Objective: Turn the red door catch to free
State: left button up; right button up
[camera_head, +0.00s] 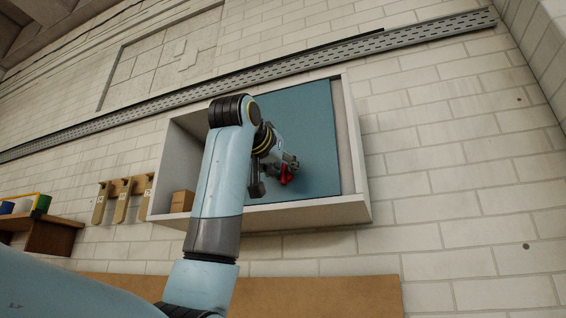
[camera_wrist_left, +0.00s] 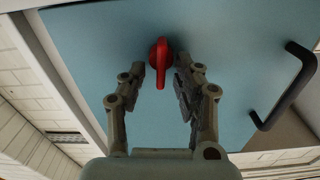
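The red door catch (camera_head: 287,174) is on the blue door (camera_head: 305,130) of a white wall cabinet. In the left wrist view the catch (camera_wrist_left: 160,62) has a round hub with a lever along the picture's vertical. My left gripper (camera_head: 278,163) is at the door, close to the catch, and hides part of it in the head view. In the left wrist view its two fingers (camera_wrist_left: 160,72) are apart, one on each side of the catch. A gap shows between the catch and the left finger; contact on the right side is unclear. My right gripper is not in view.
A black bar handle (camera_wrist_left: 288,88) is on the door right of the catch in the left wrist view. A cardboard box (camera_head: 182,201) sits in the cabinet's open left part. Wooden-backed hooks (camera_head: 123,200) and a brown shelf (camera_head: 45,236) are to the left. A wooden surface (camera_head: 330,292) lies below.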

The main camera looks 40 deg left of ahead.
pick_arm(q)
jog(key=shift+c, duration=0.3)
grip_shut()
jog(key=shift+a+n+b, duration=0.1)
jog(key=shift+n+b, duration=0.25)
jog(key=shift+n, duration=0.35)
jog(key=shift+o, duration=0.3)
grip_release()
